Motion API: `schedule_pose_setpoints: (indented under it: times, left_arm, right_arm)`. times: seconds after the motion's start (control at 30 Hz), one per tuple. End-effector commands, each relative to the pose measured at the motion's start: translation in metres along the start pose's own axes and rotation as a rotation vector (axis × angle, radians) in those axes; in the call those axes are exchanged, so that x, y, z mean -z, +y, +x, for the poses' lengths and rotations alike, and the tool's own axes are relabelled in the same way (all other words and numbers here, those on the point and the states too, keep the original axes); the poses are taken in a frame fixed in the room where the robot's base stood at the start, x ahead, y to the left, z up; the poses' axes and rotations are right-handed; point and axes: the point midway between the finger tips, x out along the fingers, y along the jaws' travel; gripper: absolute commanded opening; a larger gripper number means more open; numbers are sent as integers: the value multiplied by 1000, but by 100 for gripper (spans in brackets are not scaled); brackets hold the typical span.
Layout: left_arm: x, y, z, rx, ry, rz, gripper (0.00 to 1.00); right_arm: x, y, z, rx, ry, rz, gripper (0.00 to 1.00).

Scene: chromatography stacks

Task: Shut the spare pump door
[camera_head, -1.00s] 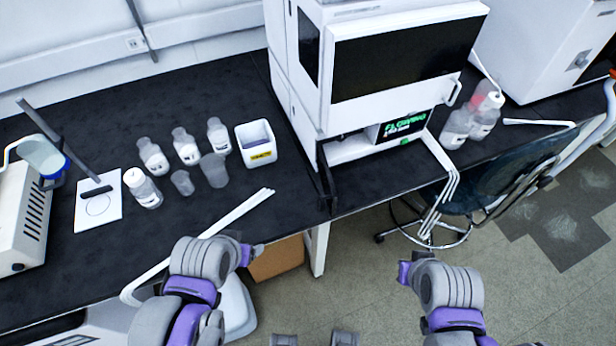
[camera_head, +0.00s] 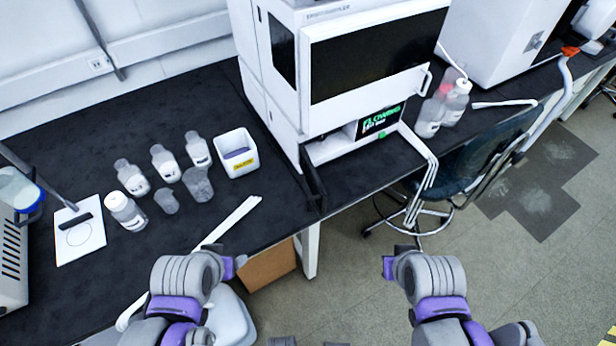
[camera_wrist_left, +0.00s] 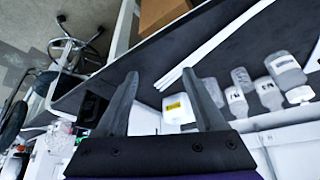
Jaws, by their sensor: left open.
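A white instrument stack (camera_head: 290,120) stands on the black bench in the head view, with a dark-windowed upper front (camera_head: 375,55) and a handle at its right. At its base is an open bay, with a thin dark panel (camera_head: 314,182) sticking out at the bay's left edge; it looks like an open door, but I cannot tell if it is the spare pump door. My left gripper (camera_head: 236,266) is in front of the bench edge, left of and apart from the panel. Its fingers are apart and empty in the left wrist view (camera_wrist_left: 165,88). My right gripper (camera_head: 389,266) is over the floor side; its jaws are unclear.
Several bottles and beakers (camera_head: 165,163) and a white bin (camera_head: 236,153) stand left of the stack. White strips (camera_head: 232,219) lie near the bench edge. A chair (camera_head: 470,165) stands at the right, with bottles (camera_head: 440,105) behind it. A cardboard box (camera_head: 268,266) is below the bench.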

Motion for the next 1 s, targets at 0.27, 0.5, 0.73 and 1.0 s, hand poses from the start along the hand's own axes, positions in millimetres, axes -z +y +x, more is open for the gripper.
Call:
schedule_pose_setpoints:
  times: [0.27,0.5,0.73,1.0]
  left_arm:
    - [36,13,-4,-75,-80,257,18]
    - [105,44,1,-305,-154,786,0]
    - [150,66,11,-516,-114,1176,0]
    - [161,76,20,-588,-80,1308,0]
  right_arm:
    - [-6,0,6,0,-5,0,0]
    - [-14,0,16,0,-11,0,0]
    - [-19,0,21,0,-14,0,0]
    - [-21,0,23,0,-15,0,0]
